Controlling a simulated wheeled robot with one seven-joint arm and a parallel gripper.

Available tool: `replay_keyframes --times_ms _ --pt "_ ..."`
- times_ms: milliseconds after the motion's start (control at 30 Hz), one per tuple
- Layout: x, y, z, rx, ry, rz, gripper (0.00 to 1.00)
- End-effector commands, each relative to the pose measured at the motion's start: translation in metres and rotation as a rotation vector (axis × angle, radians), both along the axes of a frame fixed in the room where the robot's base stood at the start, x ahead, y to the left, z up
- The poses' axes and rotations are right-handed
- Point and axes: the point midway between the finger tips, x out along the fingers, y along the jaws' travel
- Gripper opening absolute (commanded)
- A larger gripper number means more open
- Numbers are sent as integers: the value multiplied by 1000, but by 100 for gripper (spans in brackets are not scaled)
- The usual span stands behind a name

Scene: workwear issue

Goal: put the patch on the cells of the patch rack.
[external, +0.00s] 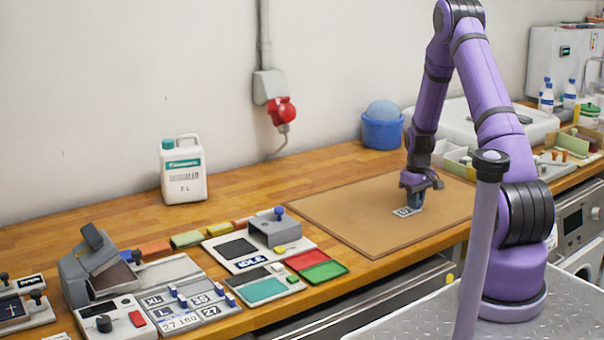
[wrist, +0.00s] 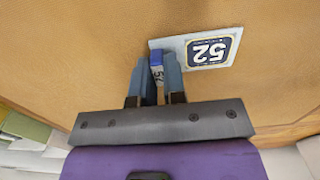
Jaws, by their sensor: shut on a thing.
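The patch (wrist: 207,52) is a flat pale plate with a navy square reading "52", upside down in the wrist view. My gripper (wrist: 156,65) is shut on this block. In the external view my gripper (external: 414,203) points down at the brown mat, with the patch (external: 403,212) at its fingertips. I cannot tell whether the patch touches the mat. The patch rack (external: 232,311) is at the front left, a grey tray with labelled cells such as XL, L and 27, and several blue knobs.
The brown mat (external: 335,224) is otherwise clear. Between it and the rack lie a board marked "IDLS" (external: 275,262), red and green pads (external: 323,271) and a teal pad (external: 267,289). A grey press (external: 88,270) stands left of the rack. A white jug (external: 183,170) stands behind.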

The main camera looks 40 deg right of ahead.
Motion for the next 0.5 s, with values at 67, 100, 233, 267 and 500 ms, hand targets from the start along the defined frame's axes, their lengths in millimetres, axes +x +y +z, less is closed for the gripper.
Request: replay_keyframes --times_ms 67,100,233,267,500 --pt "0 0 1 -1 -1 0 0" --pt "0 0 1 -1 -1 0 0" --pt "0 0 0 -1 -1 0 0" --pt "0 0 -1 -1 -1 0 0" --pt "0 0 -2 -1 -2 0 37"
